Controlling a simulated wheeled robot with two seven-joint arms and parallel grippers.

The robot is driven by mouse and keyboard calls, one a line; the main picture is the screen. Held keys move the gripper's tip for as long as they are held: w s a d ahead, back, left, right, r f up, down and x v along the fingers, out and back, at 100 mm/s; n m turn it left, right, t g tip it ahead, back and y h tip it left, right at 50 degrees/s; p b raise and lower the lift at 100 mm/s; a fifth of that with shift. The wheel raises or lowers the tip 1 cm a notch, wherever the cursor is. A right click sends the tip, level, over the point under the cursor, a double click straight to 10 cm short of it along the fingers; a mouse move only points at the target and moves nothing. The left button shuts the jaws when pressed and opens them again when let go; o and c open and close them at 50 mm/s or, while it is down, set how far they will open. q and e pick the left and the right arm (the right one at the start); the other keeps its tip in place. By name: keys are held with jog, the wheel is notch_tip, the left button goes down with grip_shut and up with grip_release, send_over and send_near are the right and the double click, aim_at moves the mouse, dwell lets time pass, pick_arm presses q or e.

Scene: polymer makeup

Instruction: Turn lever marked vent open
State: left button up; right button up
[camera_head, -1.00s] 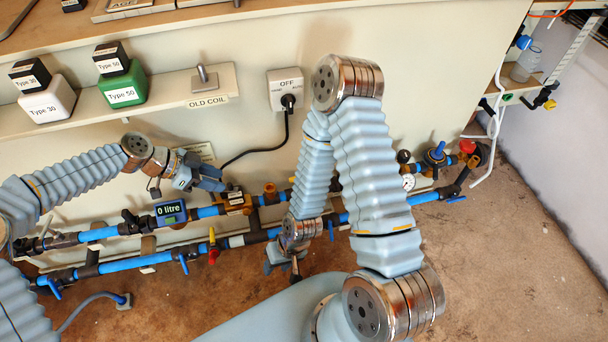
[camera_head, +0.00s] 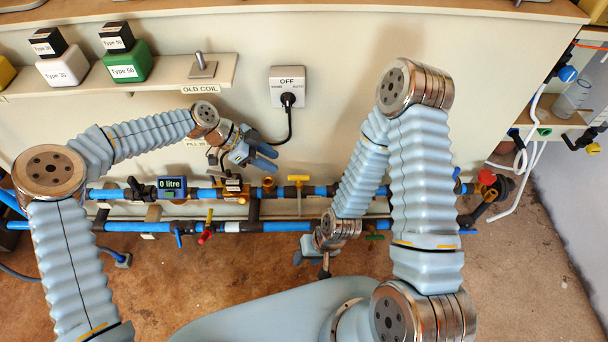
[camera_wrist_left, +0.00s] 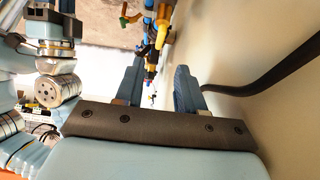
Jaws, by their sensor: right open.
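No label reading "vent" is legible, so I cannot tell which lever is the vent lever. On the blue pipes, the head view shows a yellow lever (camera_head: 298,179), a red lever (camera_head: 205,236), a blue lever (camera_head: 178,235) and a green lever (camera_head: 373,236). A yellow handle (camera_wrist_left: 163,28) also shows beyond the fingers in the left wrist view. My left gripper (camera_head: 263,157) is near the wall, above and left of the yellow lever. Its fingers (camera_wrist_left: 157,88) are apart with nothing between them. My right gripper (camera_head: 312,266) is open below the lower pipe, partly hidden by its wrist.
A meter reading 0 litre (camera_head: 172,186) sits on the upper pipe. My right arm covers the pipes' right part.

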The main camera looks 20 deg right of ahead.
aim_at(299, 176)
pick_arm(q)
jog(key=x, duration=1.1)
jog(key=shift+d+f+p, duration=0.1)
jog(key=shift+f+p, duration=0.05)
jog(key=shift+p, duration=0.15)
grip_shut()
